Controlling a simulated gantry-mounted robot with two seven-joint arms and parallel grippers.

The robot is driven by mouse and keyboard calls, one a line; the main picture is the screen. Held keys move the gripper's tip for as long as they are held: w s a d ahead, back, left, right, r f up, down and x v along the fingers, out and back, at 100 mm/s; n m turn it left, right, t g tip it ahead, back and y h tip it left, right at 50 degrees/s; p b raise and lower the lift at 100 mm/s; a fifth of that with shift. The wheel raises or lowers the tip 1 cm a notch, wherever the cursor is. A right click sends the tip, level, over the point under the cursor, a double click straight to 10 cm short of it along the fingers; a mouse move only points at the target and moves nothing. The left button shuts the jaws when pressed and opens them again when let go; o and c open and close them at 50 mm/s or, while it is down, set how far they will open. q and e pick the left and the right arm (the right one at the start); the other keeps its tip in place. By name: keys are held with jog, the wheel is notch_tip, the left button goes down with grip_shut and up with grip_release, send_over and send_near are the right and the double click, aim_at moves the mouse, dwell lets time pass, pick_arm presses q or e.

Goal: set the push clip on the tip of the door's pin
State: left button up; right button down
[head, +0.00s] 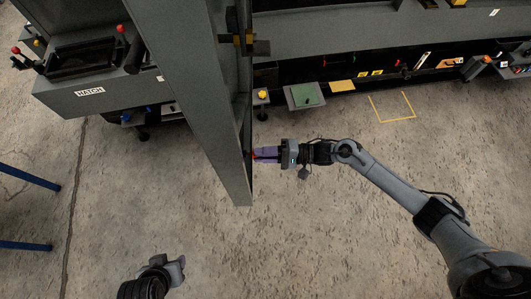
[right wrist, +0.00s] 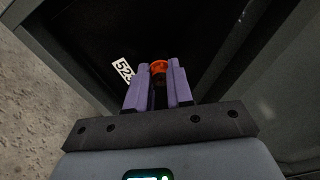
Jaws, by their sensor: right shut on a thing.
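My right gripper (head: 262,155) is at the right side of the tall grey door (head: 200,90), near its lower end. In the right wrist view its purple fingers (right wrist: 158,82) are shut on a small orange-red round piece, which I take to be the push clip (right wrist: 158,66). The clip sits at the fingertips, in front of a dark surface. I cannot make out the door's pin or whether the clip touches anything. My left gripper (head: 176,268) is low in the head view, away from the door; its jaw state is unclear.
A white label (right wrist: 123,70) with digits is on the dark surface beside the clip. A green-topped block (head: 305,95) and other parts line the back right. Bare floor (head: 330,230) lies in front.

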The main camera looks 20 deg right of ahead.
jog(key=shift+w+a, duration=0.1)
jog(key=shift+a, duration=0.15)
jog(key=c, duration=0.9)
grip_release()
jog(key=shift+d, duration=0.1)
jog(key=p+v, duration=0.1)
jog(key=v, duration=0.9)
jog(key=shift+d, duration=0.3)
jog(key=shift+a, duration=0.1)
